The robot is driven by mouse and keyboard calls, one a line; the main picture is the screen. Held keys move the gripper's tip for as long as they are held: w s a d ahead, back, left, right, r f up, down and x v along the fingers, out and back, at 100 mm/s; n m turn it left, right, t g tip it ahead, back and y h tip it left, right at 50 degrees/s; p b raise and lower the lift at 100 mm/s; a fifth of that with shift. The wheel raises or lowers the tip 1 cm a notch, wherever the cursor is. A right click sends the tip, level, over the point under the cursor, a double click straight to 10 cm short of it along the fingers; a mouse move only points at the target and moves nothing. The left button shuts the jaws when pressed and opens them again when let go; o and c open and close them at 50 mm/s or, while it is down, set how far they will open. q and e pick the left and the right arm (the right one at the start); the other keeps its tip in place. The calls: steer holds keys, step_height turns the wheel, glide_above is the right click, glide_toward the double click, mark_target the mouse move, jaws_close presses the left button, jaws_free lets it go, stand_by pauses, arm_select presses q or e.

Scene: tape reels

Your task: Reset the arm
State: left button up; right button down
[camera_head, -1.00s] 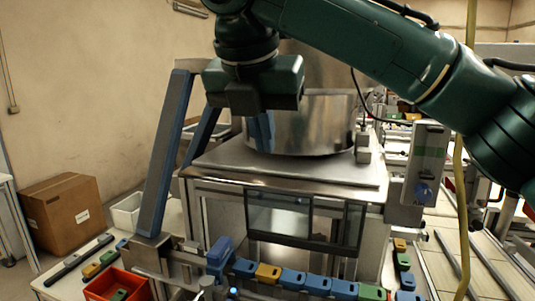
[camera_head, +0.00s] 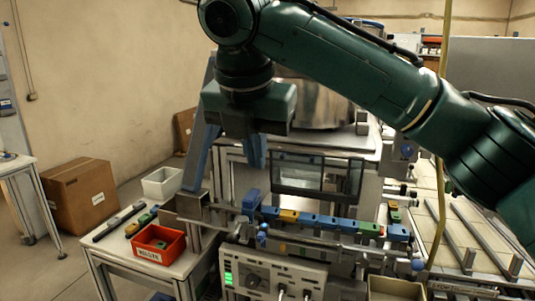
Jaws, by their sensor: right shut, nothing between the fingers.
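My right arm, dark green, comes in from the right and reaches across the top of the picture. Its gripper (camera_head: 257,150) points down, with its blue fingers shut and nothing between them. It hangs in front of the metal machine with the steel bowl (camera_head: 318,100). A row of blue, yellow and green blocks (camera_head: 318,220) lies on the rail below and to the right of the gripper, apart from it. My left gripper is not in view.
A red bin (camera_head: 158,245) stands on a side table at the left, near a white tub (camera_head: 161,182). A cardboard box (camera_head: 79,196) is on the floor. A control panel (camera_head: 270,276) is at the bottom. A yellowish hose (camera_head: 443,190) hangs at the right.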

steer(key=s+f+m+g+y, duration=0.1)
steer(key=s+f+m+y, duration=0.15)
steer(key=f+m, duration=0.85)
steer(key=s+f+m+g+y, duration=0.15)
steer(key=f+y, duration=0.25)
steer(key=f, duration=1.4)
steer(key=s+d+f+m+t+h, duration=0.1)
steer(key=s+d+f+m+h, duration=0.2)
steer(key=s+d+f+m, duration=0.75)
steer(key=s+d+f+m+t+h, duration=0.1)
steer(key=s+d+f+m+h, duration=0.2)
steer(key=s+d+f+m, duration=0.7)
steer(key=w+a+f+n+t+y, duration=0.3)
steer(key=w+f+t, duration=0.1)
steer(key=w+t, duration=0.1)
steer(key=shift+w+f+n+t, duration=0.35)
steer(key=shift+w+f+n, duration=0.05)
steer(key=shift+w, duration=0.5)
